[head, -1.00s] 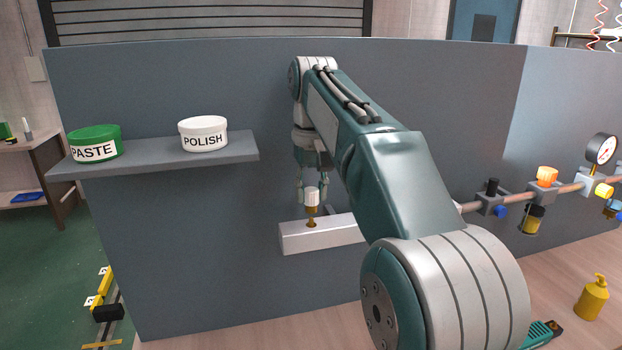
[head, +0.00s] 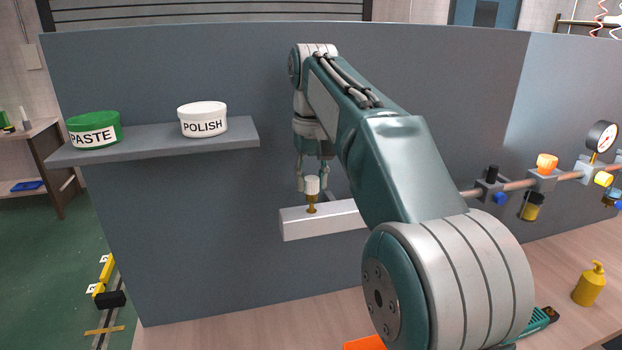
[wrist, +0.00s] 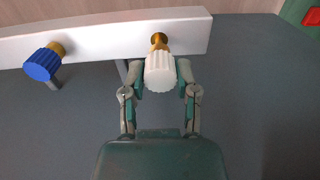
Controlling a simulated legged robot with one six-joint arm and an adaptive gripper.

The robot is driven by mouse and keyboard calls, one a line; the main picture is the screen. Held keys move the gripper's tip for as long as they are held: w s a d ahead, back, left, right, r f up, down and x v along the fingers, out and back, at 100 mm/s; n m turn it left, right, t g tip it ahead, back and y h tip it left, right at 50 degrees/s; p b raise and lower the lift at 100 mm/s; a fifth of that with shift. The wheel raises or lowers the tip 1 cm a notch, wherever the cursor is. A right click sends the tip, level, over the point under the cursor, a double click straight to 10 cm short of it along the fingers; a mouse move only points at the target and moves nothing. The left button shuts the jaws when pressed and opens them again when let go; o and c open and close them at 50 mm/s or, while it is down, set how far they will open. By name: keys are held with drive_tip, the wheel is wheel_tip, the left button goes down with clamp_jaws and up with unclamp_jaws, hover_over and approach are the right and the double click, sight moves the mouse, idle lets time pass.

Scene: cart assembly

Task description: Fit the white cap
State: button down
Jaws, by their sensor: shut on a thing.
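The white cap (head: 312,184) is ribbed and sits between the fingers of my gripper (head: 313,180), which is shut on it. It also shows in the wrist view (wrist: 160,72), held between both fingertips of my gripper (wrist: 160,88). A brass stem (head: 311,206) stands on the white block (head: 300,224), directly under the cap. In the wrist view the brass stem (wrist: 158,41) meets the cap's end with no clear gap. The cap hides the stem's top, so I cannot tell how far it is on.
A blue cap (wrist: 42,65) is on a second brass stem of the same block. A grey shelf (head: 160,146) holds a green PASTE tub (head: 94,130) and a white POLISH tub (head: 203,119). A copper pipe with fittings (head: 515,186) runs at the right. A yellow bottle (head: 590,285) stands on the bench.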

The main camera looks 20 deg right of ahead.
drive_tip(key=shift+f, duration=1.3)
drive_tip(key=shift+c, duration=1.5)
unclamp_jaws()
wheel_tip(320, 180, up, 7)
drive_tip(key=shift+w, duration=0.1)
drive_tip(key=shift+r, duration=0.2)
